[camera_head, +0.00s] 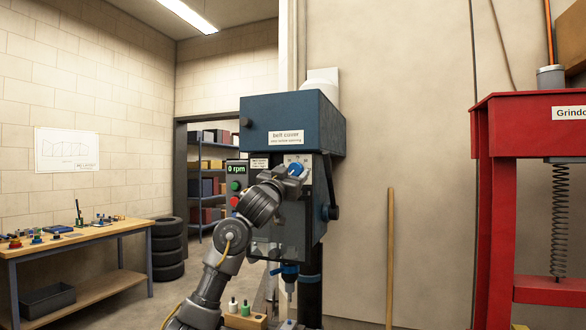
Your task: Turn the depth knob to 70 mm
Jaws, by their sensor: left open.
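The drill press has a blue belt cover (318,122) on top and a grey head below it. A blue knob (296,169) shows on the front of the head, under a pale scale plate whose marks are too small to read. My left arm rises from the bottom and its left gripper (292,181) is at the knob, open, with the fingers largely hidden by the wrist. I cannot tell whether they touch the knob. The knob's pointer and setting cannot be made out. My right gripper is not in view.
A display (236,168) reads 0 rpm, above a green button (236,186) and a red button (234,202). A dark lever (332,212) juts from the head's right side. The chuck (290,284) hangs below. A workbench (110,232) stands left, a red press (497,200) right.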

